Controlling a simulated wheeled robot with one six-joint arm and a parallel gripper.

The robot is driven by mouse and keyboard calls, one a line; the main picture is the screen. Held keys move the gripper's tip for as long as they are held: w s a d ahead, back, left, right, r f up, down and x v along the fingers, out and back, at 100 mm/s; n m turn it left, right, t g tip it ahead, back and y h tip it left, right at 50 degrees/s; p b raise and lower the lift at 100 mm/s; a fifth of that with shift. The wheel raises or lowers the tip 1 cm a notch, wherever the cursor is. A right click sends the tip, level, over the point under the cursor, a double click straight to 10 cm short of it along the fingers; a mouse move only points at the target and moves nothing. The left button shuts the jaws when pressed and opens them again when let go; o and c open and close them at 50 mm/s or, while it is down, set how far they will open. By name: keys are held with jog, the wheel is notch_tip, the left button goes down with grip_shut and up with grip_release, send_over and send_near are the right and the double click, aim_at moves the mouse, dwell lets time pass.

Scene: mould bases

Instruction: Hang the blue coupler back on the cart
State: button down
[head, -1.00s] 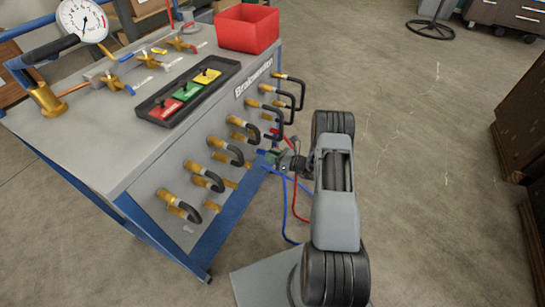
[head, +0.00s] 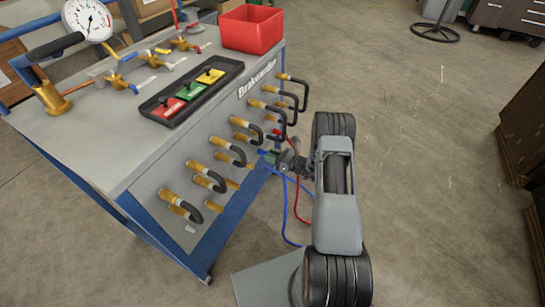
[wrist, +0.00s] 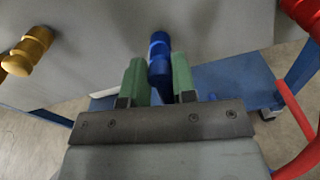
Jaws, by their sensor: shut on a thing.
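The blue coupler (wrist: 159,46) stands between the green fingers of my gripper (wrist: 159,78) in the wrist view, with its rounded upper end reaching past the fingertips. My gripper is shut on it. The grey front panel of the cart (wrist: 110,25) is close behind the coupler; I cannot tell whether they touch. In the head view my gripper (head: 271,156) is at the lower right part of the cart's front (head: 160,185), beside the brass fittings. The coupler itself is too small to make out there. A blue hose (head: 285,212) hangs below my gripper.
Several brass fittings with black hooked hoses (head: 205,180) stick out of the panel; one brass fitting (wrist: 28,52) is at the wrist view's left. A red hose (wrist: 296,120) curves close on the right. A red bin (head: 250,28) sits on top. The floor at right is open.

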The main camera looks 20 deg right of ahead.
jog(key=shift+c, duration=2.3)
grip_release()
jog(key=v, duration=0.7)
jog(key=shift+p, duration=0.45)
